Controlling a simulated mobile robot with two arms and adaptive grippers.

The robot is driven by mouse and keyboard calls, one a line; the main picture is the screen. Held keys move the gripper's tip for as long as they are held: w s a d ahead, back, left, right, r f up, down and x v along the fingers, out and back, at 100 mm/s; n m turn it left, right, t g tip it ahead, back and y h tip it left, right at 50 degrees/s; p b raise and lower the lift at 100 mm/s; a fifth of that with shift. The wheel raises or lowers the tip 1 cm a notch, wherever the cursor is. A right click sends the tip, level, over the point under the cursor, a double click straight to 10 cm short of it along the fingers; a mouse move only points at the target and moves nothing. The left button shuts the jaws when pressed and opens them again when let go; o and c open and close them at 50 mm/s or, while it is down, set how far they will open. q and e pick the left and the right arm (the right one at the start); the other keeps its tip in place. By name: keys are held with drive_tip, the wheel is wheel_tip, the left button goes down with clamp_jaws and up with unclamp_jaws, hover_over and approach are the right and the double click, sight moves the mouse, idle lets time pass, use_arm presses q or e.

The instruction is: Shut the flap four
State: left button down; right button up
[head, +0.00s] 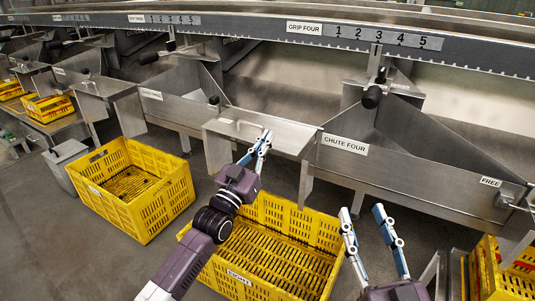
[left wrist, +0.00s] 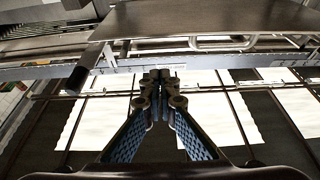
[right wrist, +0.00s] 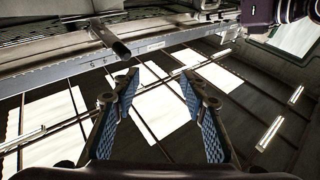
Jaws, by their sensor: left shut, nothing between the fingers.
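A flat metal plate (head: 262,130), which I take to be flap four, sticks out level at the left of the chute labelled CHUTE FOUR (head: 345,145). Its small label is too small to read. My left gripper (head: 266,136) is shut and empty at the plate's front edge; I cannot tell whether it touches. In the left wrist view its fingertips (left wrist: 160,73) are together, below a broad dark panel (left wrist: 215,20). My right gripper (head: 362,208) is open and empty, in front of the chute and right of the yellow crate; its spread fingers (right wrist: 163,88) show in the right wrist view.
A yellow crate (head: 322,228) stands below the plate, partly behind my left arm. Another yellow crate (head: 150,214) stands to the left, and one (head: 487,270) at the right edge. A black knob (head: 371,97) hangs below the GRIP FOUR scale (head: 385,37). Bare floor lies between the left crates.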

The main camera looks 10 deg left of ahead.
use_arm(q)
drive_tip(key=shift+w+d+f+b, duration=0.15)
drive_tip(key=shift+f+b, duration=0.3)
drive_tip(key=shift+f, duration=0.5)
drive_tip(key=shift+w+d+f+b, duration=0.15)
drive_tip(key=shift+f+b, duration=0.25)
drive_tip(key=shift+f, duration=0.5)
use_arm(e)
drive_tip(key=s+r+t+y, duration=0.2)
drive_tip(key=s+r+t, duration=0.3)
drive_tip(key=r, duration=0.4)
drive_tip(key=shift+s+d, duration=0.15)
use_arm(q)
drive_tip(key=shift+w+a, duration=0.1)
